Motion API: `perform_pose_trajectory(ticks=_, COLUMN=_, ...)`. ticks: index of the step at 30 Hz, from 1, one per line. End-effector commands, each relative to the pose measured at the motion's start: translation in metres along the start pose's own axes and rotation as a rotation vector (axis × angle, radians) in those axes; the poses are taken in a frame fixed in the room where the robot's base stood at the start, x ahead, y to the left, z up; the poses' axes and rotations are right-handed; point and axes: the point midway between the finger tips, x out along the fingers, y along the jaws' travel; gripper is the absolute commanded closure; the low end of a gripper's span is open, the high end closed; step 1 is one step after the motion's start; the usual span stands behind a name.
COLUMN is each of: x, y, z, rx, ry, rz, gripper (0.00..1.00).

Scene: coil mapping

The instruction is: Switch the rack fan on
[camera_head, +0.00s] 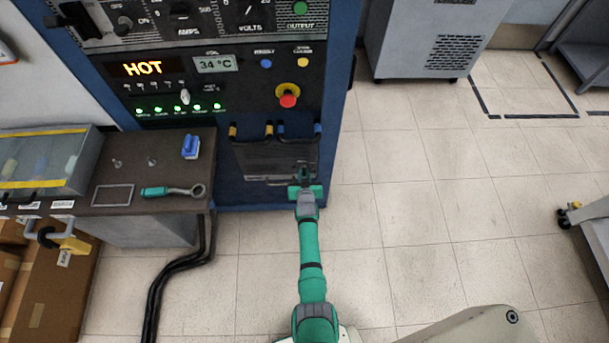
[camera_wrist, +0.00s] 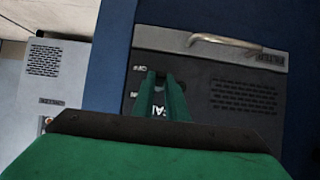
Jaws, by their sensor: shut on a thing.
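The blue rack cabinet (camera_head: 335,100) has a dark grey lower panel (camera_head: 265,158), which also shows in the wrist view (camera_wrist: 195,75) with a vent grille and a bent metal handle. Small OFF and ON marks (camera_wrist: 138,67) stand beside my fingers on that panel. My gripper (camera_head: 304,174) reaches to the panel's lower right part. In the wrist view its narrow fingers (camera_wrist: 161,82) are shut on the fan switch by these marks. The fingers hide the switch, so I cannot tell its position.
Above are a HOT display (camera_head: 142,69), a 34 °C readout (camera_head: 215,64) and a red emergency button (camera_head: 288,95). Blue and yellow handles hang just above the panel. Black cables run down left.

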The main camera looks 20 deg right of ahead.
Motion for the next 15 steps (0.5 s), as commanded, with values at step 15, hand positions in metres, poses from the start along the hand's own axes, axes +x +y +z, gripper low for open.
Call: perform_pose_trajectory(ticks=15, x=-0.002, y=0.0, z=-0.021, rx=0.0, ry=-0.364, rz=0.0, gripper=1.0)
